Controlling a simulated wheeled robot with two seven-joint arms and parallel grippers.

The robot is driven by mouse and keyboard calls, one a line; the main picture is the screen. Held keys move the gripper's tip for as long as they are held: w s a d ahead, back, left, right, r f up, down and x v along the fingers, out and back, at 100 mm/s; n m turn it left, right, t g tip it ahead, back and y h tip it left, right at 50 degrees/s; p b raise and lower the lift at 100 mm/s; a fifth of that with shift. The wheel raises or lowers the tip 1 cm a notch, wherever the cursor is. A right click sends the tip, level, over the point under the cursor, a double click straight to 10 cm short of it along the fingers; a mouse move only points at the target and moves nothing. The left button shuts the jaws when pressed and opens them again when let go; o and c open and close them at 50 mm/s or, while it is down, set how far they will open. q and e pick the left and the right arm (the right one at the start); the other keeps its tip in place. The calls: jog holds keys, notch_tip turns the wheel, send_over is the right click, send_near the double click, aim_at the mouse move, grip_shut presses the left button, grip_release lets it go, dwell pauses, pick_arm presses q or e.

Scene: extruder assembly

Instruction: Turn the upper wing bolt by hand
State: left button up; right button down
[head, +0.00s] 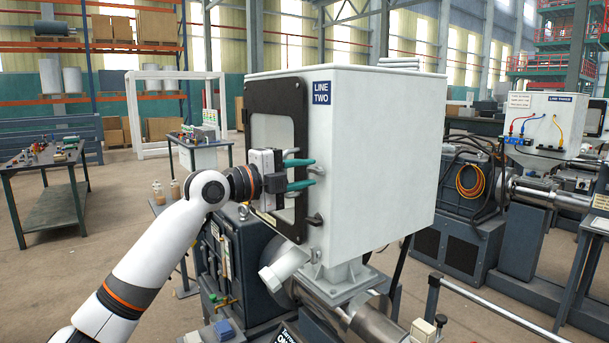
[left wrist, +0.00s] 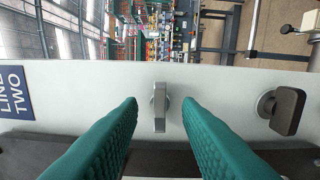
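The white hopper box (head: 385,150) carries a "LINE TWO" label and a dark-framed window panel (head: 292,105). The upper wing bolt (head: 317,170) is a small grey metal piece on the box side near the panel edge. It also shows in the left wrist view (left wrist: 160,110), where it sits between my teal fingers with a gap on each side. My left gripper (head: 307,174) is open around it; I see no finger contact. The lower wing bolt (head: 314,219), darker in the left wrist view (left wrist: 285,110), lies outside the fingers. My right gripper is not in view.
A slanted pale spout (head: 283,265) and a metal barrel (head: 365,312) are below the box. A bench with small parts (head: 40,160) stands far left. Another machine with cables (head: 545,130) stands at right. The floor at left is open.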

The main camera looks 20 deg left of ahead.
pick_arm(q)
jog(key=shift+b+v, duration=0.8)
jog(key=shift+v, duration=1.95)
